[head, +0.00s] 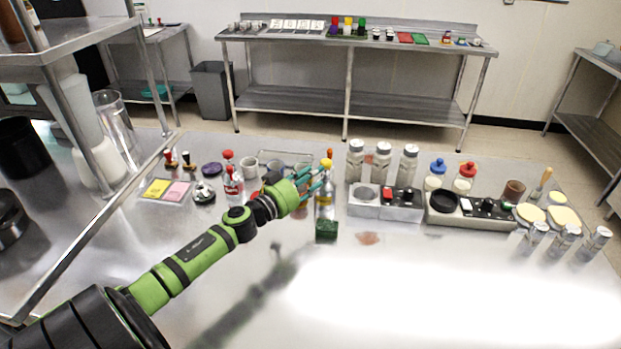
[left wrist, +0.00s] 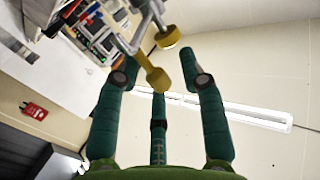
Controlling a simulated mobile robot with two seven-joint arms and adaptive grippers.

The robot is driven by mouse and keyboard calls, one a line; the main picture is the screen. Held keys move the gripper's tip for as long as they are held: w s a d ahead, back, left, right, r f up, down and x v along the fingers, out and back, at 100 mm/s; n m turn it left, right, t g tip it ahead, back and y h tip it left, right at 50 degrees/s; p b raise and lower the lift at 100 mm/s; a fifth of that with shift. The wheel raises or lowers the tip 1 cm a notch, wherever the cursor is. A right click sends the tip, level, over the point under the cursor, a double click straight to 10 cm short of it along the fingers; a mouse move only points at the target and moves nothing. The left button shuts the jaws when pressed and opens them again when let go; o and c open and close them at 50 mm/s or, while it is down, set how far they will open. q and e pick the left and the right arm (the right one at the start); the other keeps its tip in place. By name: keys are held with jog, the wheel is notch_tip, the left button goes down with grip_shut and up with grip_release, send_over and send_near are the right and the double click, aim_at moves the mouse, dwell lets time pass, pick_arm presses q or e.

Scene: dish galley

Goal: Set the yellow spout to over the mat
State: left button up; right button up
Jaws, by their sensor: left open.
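In the left wrist view a yellow, round-ended piece (left wrist: 157,78) on a metal stem lies between my fingertips, and a second yellow end (left wrist: 168,37) is just beyond. My left gripper (head: 322,178) is open, its teal fingers at the upper part of that body; it also shows in the left wrist view (left wrist: 160,85). I cannot tell whether the fingers touch the spout. I cannot make out the mat for certain. My right gripper is not in view.
Several lidded jars (head: 382,162) and a grey knobbed unit (head: 385,205) are close on the right. A red-capped bottle (head: 232,182) and cups stand left.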

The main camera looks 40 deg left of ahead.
pick_arm(q)
grip_shut()
jog(key=shift+a, duration=0.15)
jog(key=shift+w+a+r+m+g+h+b, duration=0.1)
jog(key=shift+a+m+g+h+b, duration=0.45)
jog(key=shift+m+h+b, duration=0.7)
jog(key=shift+w+a+r+m+g+h+b, duration=0.15)
jog(key=shift+a+m+g+h+b, duration=0.45)
jog(key=shift+h+b, duration=1.05)
jog(key=shift+w+a+f+m+g+h+b, duration=0.1)
jog(key=shift+a+m+g+h+b, duration=0.4)
jog(key=shift+m+h+b, duration=0.9)
jog(key=shift+a+r+n, duration=0.1)
jog(key=shift+a+n, duration=0.05)
jog(key=shift+n, duration=0.1)
